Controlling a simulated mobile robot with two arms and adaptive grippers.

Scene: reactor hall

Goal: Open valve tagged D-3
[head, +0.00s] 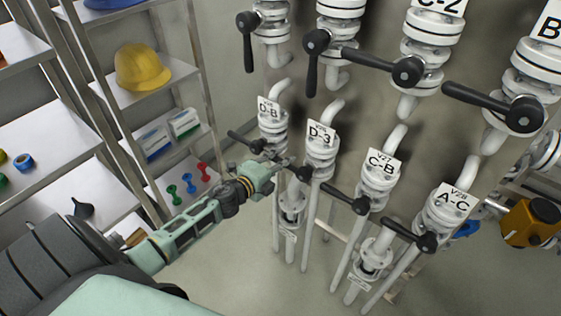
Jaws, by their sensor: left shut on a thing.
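The valve tagged D-3 (320,143) is a white flanged valve in the lower row, between D-B and C-B. Its black lever (304,174) has its hub at the front of the valve and points to the left, roughly across the pipe. My left gripper (279,165) reaches in from the lower left and is shut on the D-3 lever, left of the hub. The gripper hides most of the lever's outer part. My right gripper is out of view.
Valves D-B (270,117), C-B (382,170) and A-C (448,207) stand close by, with black levers. An upper valve row has levers too (407,71). Shelves (122,97) on the left hold a yellow helmet (143,67). An orange device (530,222) is at right.

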